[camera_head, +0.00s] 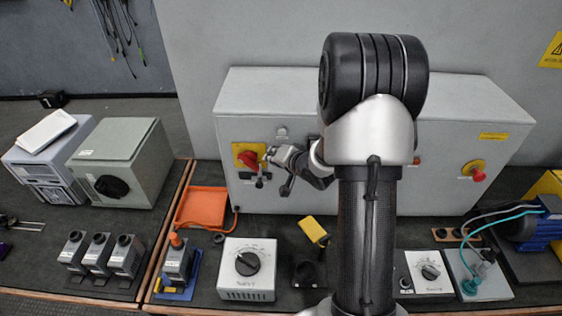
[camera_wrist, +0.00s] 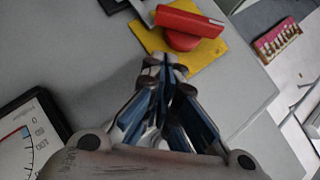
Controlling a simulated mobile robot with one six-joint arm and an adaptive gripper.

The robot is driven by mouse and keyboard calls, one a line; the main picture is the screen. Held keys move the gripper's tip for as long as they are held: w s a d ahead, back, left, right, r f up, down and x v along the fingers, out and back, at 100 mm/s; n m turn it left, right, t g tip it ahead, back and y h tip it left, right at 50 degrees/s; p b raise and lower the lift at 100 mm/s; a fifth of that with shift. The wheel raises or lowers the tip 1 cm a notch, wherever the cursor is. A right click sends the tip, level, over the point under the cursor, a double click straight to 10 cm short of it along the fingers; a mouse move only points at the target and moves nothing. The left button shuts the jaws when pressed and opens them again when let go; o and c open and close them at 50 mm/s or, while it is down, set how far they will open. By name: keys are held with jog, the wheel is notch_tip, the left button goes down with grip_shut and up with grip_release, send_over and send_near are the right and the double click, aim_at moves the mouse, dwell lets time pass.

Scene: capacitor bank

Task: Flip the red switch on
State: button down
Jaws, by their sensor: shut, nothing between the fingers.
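The red switch (camera_head: 248,158) is a rotary handle on a yellow plate (camera_head: 237,149) on the front of the large grey cabinet (camera_head: 290,100). In the wrist view the red handle (camera_wrist: 188,22) lies tilted across its round red base on the yellow plate (camera_wrist: 208,52). My gripper (camera_head: 268,155) is just to the right of the switch in the head view. In the wrist view my gripper (camera_wrist: 168,62) is shut and empty, its fingertips just short of the red base. Whether they touch it, I cannot tell.
A dial meter (camera_wrist: 30,135) is close at the left in the wrist view. A red emergency button (camera_head: 478,175) is at the cabinet's right. An orange tray (camera_head: 203,207), a grey knob box (camera_head: 247,268) and a yellow block (camera_head: 313,230) lie on the bench below.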

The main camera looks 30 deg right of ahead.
aim_at(257, 160)
jog(key=w+a+f, duration=0.1)
jog(key=a+f+b, duration=0.1)
jog(key=shift+w+a+f, duration=0.15)
jog(key=shift+w+f, duration=0.2)
jog(key=shift+f, duration=0.05)
jog(key=shift+f, duration=0.2)
